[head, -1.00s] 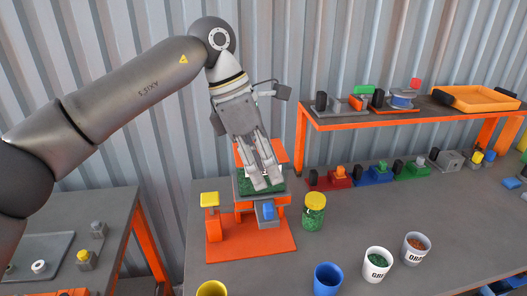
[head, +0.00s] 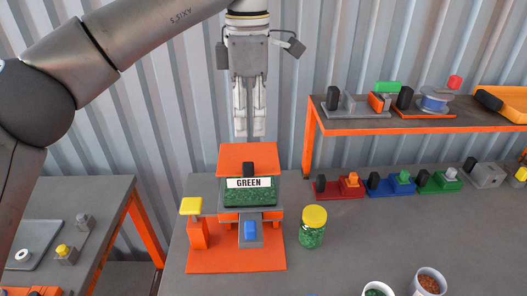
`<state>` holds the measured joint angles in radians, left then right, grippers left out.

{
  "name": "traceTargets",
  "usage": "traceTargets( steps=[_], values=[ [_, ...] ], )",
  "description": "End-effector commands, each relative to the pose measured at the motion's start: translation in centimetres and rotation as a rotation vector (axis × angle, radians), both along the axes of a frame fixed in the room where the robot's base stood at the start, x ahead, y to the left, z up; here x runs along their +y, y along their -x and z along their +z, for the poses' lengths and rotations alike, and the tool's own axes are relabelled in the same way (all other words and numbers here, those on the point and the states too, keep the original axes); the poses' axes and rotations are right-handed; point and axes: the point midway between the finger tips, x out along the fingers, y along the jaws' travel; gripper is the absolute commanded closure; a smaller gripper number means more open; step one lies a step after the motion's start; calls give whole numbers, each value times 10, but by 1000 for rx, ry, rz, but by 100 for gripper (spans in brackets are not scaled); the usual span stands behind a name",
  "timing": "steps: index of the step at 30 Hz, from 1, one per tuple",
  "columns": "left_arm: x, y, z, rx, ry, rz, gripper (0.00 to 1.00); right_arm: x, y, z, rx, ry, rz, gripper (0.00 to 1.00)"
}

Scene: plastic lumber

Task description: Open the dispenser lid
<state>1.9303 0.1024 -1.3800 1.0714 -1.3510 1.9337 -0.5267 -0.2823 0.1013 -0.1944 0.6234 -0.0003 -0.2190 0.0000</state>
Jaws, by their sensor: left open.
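The dispenser (head: 236,258) stands on an orange base on the table. It has a see-through hopper with green pellets (head: 250,198), a white "GREEN" label (head: 249,183) and a blue block low at its front. Its orange lid (head: 232,158) sits above the hopper, with a black knob (head: 248,169) at its front edge. The lid looks down over the hopper, but I cannot tell if it is fully shut. My left gripper (head: 250,134) points down, just above and behind the lid's far edge in the picture, open and empty. My right gripper is out of view.
A yellow-lidded jar (head: 312,228) of green pellets stands right of the dispenser, and a yellow-topped orange post (head: 194,222) stands left. Cups (head: 428,282) stand at the front right. An orange-edged shelf (head: 420,127) is at the back right. A second table (head: 102,194) is at left.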

Motion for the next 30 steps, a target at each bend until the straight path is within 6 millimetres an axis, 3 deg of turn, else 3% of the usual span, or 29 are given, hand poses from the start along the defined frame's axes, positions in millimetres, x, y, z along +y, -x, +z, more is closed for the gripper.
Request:
traceTargets(
  steps=[9, 15, 22, 30],
  values=[
    [1, 1, -55, 4, 0, -1, 57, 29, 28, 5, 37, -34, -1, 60],
    [1, 1, -86, 3, 0, 0, 57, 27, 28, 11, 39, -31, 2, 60],
    [1, 0, -102, 1, 1, 2, 57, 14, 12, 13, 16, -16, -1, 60],
    [1, 0, -103, 1, 2, 2, 60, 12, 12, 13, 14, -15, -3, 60]
  ],
)
